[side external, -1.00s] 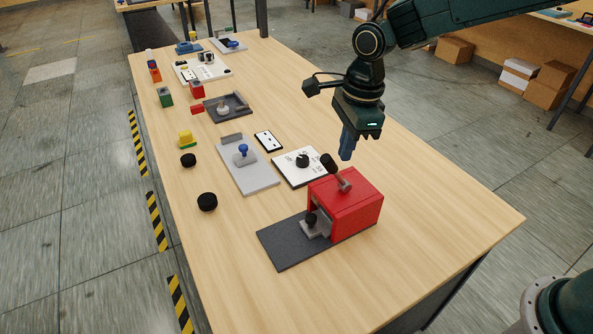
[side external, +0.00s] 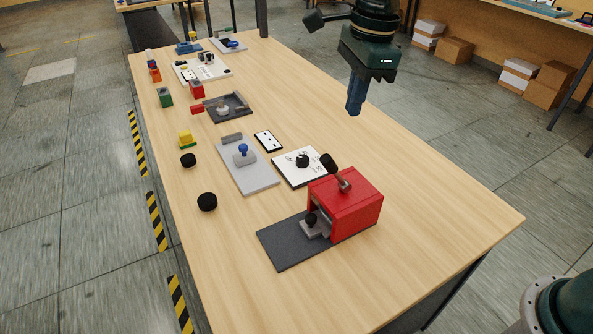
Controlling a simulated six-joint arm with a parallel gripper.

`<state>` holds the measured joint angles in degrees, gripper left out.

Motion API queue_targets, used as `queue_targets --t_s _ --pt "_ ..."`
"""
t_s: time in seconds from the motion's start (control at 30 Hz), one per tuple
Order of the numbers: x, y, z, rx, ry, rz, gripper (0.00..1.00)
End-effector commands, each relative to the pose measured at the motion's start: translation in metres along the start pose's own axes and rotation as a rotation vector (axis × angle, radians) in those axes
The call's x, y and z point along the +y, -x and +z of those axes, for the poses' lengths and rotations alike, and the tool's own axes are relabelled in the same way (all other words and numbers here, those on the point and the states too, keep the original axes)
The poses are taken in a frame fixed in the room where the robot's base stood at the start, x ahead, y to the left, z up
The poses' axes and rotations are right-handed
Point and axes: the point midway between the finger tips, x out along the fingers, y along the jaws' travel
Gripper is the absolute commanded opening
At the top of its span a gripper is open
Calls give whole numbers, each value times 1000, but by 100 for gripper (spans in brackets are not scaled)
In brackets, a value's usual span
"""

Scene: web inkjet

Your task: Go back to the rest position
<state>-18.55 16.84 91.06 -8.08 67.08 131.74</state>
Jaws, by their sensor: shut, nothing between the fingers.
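My gripper (side external: 354,108) hangs over the right half of the wooden table, pointing down, with its blue fingers together and nothing between them. It is well above the table and apart from every object. The top of the arm is cut off by the upper edge of the view.
Below my gripper are a red box device (side external: 352,205) on a dark base (side external: 285,246) and a white dial panel (side external: 296,175). A grey plate with a blue knob (side external: 243,149) and black pucks (side external: 207,202) lie further left. The table's right side (side external: 440,190) is clear.

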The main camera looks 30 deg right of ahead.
Motion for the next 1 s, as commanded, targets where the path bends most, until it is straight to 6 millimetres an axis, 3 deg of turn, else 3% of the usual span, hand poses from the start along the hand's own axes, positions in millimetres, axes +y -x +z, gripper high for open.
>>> queue_targets --t_s 0.37,0.67,1.0 --pt "6 11 -13 -10 84 -21 0" --pt "30 39 -55 -21 375 -91 0" --pt "70 61 -108 11 765 -189 0"
